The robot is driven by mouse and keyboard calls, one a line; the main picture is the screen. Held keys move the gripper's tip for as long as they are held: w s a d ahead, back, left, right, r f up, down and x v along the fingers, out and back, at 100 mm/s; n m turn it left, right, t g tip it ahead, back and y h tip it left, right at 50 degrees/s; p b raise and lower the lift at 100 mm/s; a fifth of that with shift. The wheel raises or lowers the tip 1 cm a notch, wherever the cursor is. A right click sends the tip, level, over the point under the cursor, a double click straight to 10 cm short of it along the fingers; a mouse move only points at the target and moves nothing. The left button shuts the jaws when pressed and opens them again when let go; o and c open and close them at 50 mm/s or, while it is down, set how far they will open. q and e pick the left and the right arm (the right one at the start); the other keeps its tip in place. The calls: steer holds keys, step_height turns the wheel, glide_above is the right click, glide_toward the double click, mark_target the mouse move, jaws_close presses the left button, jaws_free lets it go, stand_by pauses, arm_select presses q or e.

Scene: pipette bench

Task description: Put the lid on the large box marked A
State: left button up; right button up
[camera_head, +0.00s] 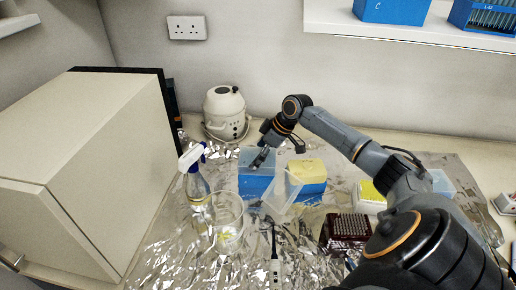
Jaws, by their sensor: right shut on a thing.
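A blue box (257,187) stands mid-bench; I cannot read a letter on it. A pale translucent lid (246,156) is at its top, and my right gripper (262,157) is shut on it from above. I cannot tell whether the lid is fully seated. Beside it on the right stands another blue box (312,187) with a yellow top. A clear plastic piece (284,192), perhaps another lid, stands tilted in front of and between the two boxes. My left gripper is not in view.
A spray bottle (196,182) and a clear beaker (228,222) stand left of the boxes. A pipette (275,268) lies in front. A dark red rack (346,232) and a yellow-topped box (370,194) are to the right. A large beige cabinet (85,160) blocks the left.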

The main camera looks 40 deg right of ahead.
steer(key=o, duration=0.7)
steer(key=v, duration=1.2)
